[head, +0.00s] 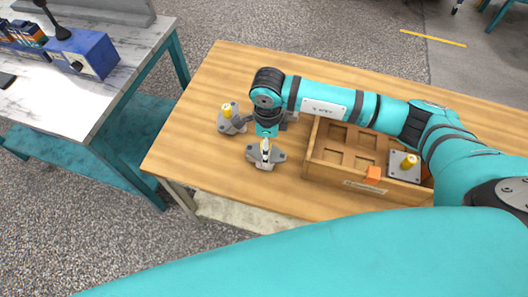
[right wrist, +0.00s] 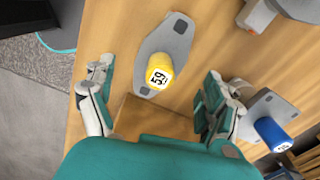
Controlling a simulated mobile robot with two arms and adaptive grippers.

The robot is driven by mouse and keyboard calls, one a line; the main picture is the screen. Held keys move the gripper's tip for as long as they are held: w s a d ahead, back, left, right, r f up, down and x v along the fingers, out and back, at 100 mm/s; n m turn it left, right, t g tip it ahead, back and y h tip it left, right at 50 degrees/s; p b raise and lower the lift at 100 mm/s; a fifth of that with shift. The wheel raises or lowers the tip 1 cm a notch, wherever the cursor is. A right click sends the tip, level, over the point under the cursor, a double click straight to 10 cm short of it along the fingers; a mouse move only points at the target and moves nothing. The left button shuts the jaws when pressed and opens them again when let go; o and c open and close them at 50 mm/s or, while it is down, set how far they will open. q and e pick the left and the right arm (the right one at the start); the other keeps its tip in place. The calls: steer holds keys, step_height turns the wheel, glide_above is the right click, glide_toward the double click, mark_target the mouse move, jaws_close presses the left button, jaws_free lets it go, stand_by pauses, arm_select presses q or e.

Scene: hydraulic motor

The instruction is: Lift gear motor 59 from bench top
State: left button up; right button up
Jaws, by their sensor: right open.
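Gear motor 59 has a grey two-lobed flange (right wrist: 175,38) and a yellow cap (right wrist: 160,72) marked 59. It rests on the wooden bench top (head: 190,155) near the front edge. In the head view the motor (head: 254,158) is directly under my right gripper (head: 266,148), which hides its cap. My right gripper is open, pointing down, with one finger on each side of the yellow cap in the right wrist view; gaps show on both sides. My left gripper is in neither view.
Another yellow-capped motor (head: 231,120) stands just behind and left. A blue-capped motor (right wrist: 272,130) is beyond the right finger. A wooden crate (head: 365,185) with compartments, holding a yellow-capped part (head: 404,165), stands to the right. The bench's left end is clear.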

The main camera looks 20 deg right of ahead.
steer(key=shift+f, duration=0.9)
steer(key=shift+a+f+p, duration=0.1)
steer(key=shift+f+p, duration=0.3)
steer(key=shift+f, duration=0.15)
step_height(320, 180, down, 4)
steer(key=shift+a+f+p, duration=0.15)
steer(key=shift+f+p, duration=0.05)
steer(key=shift+p, duration=0.3)
steer(key=c, duration=1.6)
steer(key=shift+w+r, duration=0.1)
steer(key=shift+w, duration=0.05)
steer(key=shift+c, duration=0.8)
